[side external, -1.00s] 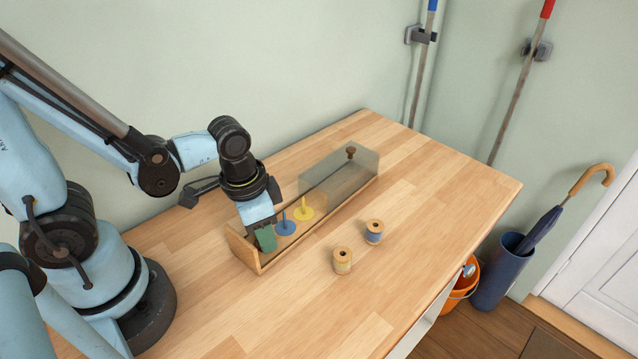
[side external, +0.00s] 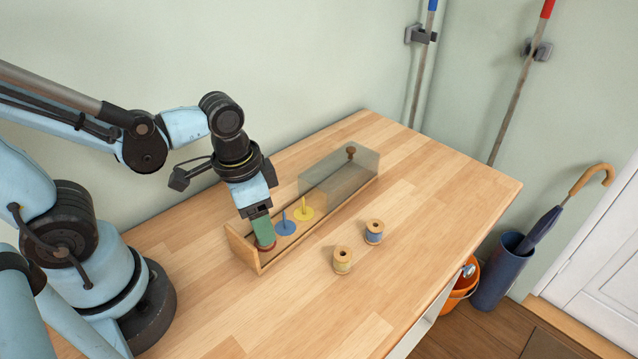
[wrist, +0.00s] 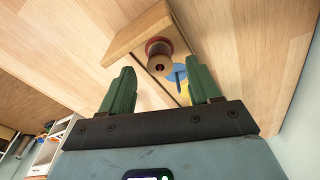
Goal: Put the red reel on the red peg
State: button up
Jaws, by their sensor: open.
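The red reel (wrist: 159,62) stands upright at the near end of the wooden tray, with pale wood at its top and a dark red spot in its hole. A red disc shows around its foot in the wrist view, so it appears to be around the red peg; the peg itself is mostly hidden. In the side view only a red edge (side external: 266,246) shows below my gripper (side external: 262,234). My gripper is open, its green fingers (wrist: 164,76) apart with the reel's top between or just beyond their tips. No contact is visible.
A blue peg (side external: 285,226) and a yellow peg (side external: 305,211) stand bare farther along the tray (side external: 243,250). A grey see-through cover (side external: 335,180) with a brown knob covers its far part. A yellow reel (side external: 342,262) and a blue reel (side external: 374,232) stand on the table in front.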

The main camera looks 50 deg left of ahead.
aim_at(257, 246)
notch_tip(257, 246, up, 8)
jog(key=s, duration=0.1)
jog(key=shift+a+r, duration=0.2)
dwell(0.4)
jog(key=w+a+n+t, duration=0.3)
jog(key=w+a+t, duration=0.1)
jog(key=w+t, duration=0.1)
jog(key=shift+w+n+t, duration=0.4)
jog(key=shift+w, duration=0.1)
